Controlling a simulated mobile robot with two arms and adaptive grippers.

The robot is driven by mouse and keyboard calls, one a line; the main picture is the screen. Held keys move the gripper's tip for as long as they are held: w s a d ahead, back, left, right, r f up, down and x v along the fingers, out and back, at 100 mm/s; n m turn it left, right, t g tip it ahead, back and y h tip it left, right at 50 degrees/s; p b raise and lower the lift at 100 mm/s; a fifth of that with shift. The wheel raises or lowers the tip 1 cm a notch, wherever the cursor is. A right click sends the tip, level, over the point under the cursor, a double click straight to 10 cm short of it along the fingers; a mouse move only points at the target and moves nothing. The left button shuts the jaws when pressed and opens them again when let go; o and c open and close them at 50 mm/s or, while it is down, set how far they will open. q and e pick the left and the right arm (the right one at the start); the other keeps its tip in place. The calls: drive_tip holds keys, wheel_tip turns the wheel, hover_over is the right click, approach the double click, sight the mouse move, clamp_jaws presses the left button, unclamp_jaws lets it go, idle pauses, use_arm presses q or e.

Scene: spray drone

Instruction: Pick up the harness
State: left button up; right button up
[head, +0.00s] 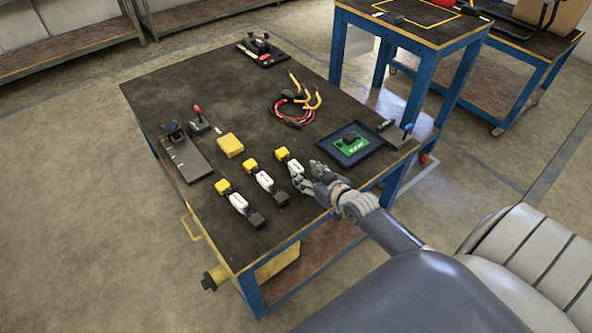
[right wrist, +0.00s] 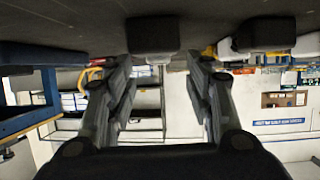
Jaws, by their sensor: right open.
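The harness (head: 295,108), a bundle of red and black cables with yellow ends, lies on the dark tabletop (head: 200,85) toward the back right. My right gripper (head: 306,175) is low over the table's front right edge, open and empty, in front of the harness and apart from it. The right wrist view shows its two spread fingers (right wrist: 160,62) with a black block (right wrist: 152,35) near the gap between them. I cannot clearly make out the harness there. My left gripper is not in view.
A yellow box (head: 230,145) and a grey stand (head: 185,158) are farther left. The back left tabletop is clear.

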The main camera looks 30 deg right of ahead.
sight(298, 167)
drive_tip(key=shift+b+x, duration=0.3)
drive_tip(key=shift+x, duration=2.35)
drive_tip(key=shift+r, duration=0.1)
drive_tip(key=shift+d, duration=0.1)
clamp_jaws()
